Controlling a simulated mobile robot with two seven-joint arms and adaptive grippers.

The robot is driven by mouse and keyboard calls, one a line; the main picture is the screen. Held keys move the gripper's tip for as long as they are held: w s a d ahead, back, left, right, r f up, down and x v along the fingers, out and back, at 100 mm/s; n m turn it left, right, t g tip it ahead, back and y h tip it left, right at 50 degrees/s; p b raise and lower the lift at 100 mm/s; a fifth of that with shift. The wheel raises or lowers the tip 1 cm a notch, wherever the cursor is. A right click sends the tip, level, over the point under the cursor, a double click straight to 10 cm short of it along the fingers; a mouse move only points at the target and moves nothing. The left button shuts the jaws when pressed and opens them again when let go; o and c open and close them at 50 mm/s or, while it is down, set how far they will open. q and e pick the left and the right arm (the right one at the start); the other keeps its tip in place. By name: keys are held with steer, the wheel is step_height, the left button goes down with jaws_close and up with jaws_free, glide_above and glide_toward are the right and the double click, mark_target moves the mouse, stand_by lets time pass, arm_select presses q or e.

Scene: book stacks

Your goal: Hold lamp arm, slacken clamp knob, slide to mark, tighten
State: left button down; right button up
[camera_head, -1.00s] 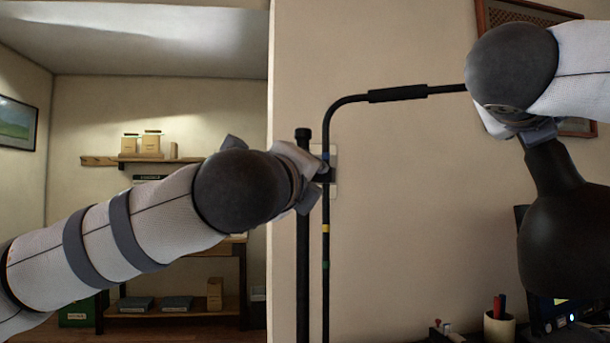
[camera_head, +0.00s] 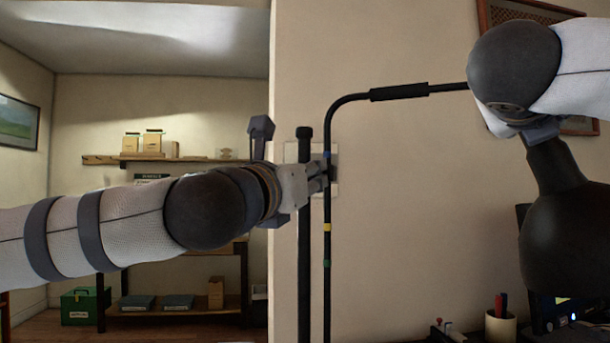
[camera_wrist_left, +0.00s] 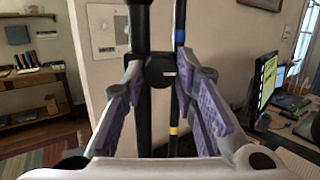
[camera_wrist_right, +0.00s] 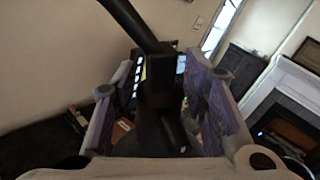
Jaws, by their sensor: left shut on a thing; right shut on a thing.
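The black lamp arm (camera_head: 400,93) bends from a thin upright rod out to the right and ends at a dark shade (camera_head: 565,225). My right gripper (camera_head: 540,132) is shut on the arm's outer end, just above the shade; its fingers flank dark lamp parts in the right wrist view (camera_wrist_right: 160,95). My left gripper (camera_head: 322,178) is shut on the round black clamp knob (camera_wrist_left: 160,70), between post and rod. The rod carries blue (camera_head: 327,156), yellow (camera_head: 327,227) and green (camera_head: 327,263) bands. The clamp sits just below the blue band, above the yellow.
A thicker black post (camera_head: 304,260) stands left of the rod, close to the wall corner. A pale wall plate (camera_wrist_left: 107,30) is behind it. A pen cup (camera_head: 500,328) and electronics sit at lower right. Shelves (camera_head: 150,158) stand in the left background.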

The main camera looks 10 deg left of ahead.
steer(key=shift+d, duration=0.15)
arm_select(q)
steer(key=m, duration=0.4)
steer(key=m+g+h, duration=0.1)
steer(key=m, duration=0.3)
steer(key=m+h, duration=0.1)
steer(key=m, duration=0.3)
steer(key=shift+w+a+f+m+g, duration=0.1)
steer(key=shift+w+a+m+g, duration=0.05)
steer(key=shift+a+m+g, duration=0.2)
steer(key=shift+m, duration=0.25)
steer(key=c, duration=1.3)
jaws_free()
